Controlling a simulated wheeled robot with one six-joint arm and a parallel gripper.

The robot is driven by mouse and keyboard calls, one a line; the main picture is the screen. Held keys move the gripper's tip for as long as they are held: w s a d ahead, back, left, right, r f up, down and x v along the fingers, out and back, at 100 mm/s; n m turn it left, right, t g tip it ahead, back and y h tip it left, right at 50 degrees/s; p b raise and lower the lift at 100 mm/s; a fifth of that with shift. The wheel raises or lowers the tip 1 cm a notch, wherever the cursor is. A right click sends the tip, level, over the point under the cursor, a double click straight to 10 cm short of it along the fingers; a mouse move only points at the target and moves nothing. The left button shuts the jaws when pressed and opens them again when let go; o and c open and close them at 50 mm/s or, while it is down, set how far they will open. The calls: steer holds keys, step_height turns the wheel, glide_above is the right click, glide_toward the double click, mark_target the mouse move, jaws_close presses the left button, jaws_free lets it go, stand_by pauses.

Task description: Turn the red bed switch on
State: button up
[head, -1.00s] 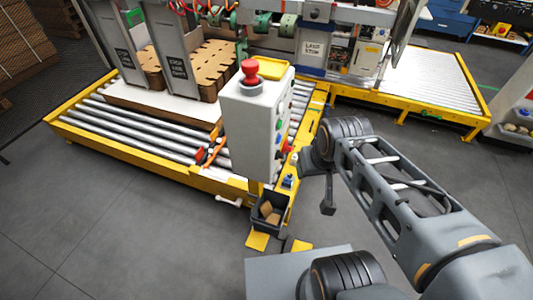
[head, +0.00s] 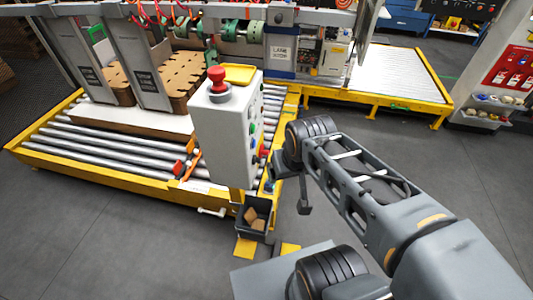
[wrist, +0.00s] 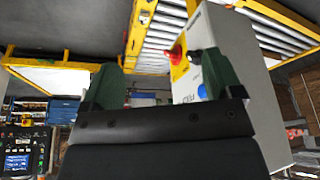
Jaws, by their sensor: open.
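The red switch (head: 264,151) is on the right side face of a grey control box (head: 218,140), low in its column of knobs. In the wrist view a red knob (wrist: 177,53) on a yellow plate shows on the box, beside a black knob. My gripper (wrist: 160,80) is open and empty, with its two dark green fingers wide apart. The red knob lies beyond the gap, nearer the right finger, and nothing touches it. In the head view my wrist is right of the box; the fingers cannot be made out there.
A roller conveyor (head: 110,160) with cardboard stands to the left. A small dark bin (head: 252,222) sits below the box. Grey floor (head: 400,165) is open to the right.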

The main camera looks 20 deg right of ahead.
steer(key=w+d+f+m+g+y+b, duration=0.1)
steer(key=d+f+m+b, duration=0.15)
steer(key=f+b, duration=0.45)
steer(key=w+d+f+m+g+b, duration=0.15)
steer(key=d+f+b, duration=0.3)
steer(key=f, duration=0.55)
steer(key=n+t+y+b, duration=0.75)
steer(key=y+b, duration=0.55)
steer(key=y, duration=0.2)
glide_toward(269, 152)
steer(key=x, duration=0.4)
steer(key=b+x, duration=0.1)
steer(key=x, duration=0.4)
steer(key=shift+w+a+f, duration=0.15)
steer(key=shift+w+f, duration=0.05)
steer(key=shift+w, duration=0.2)
steer(key=c, duration=0.9)
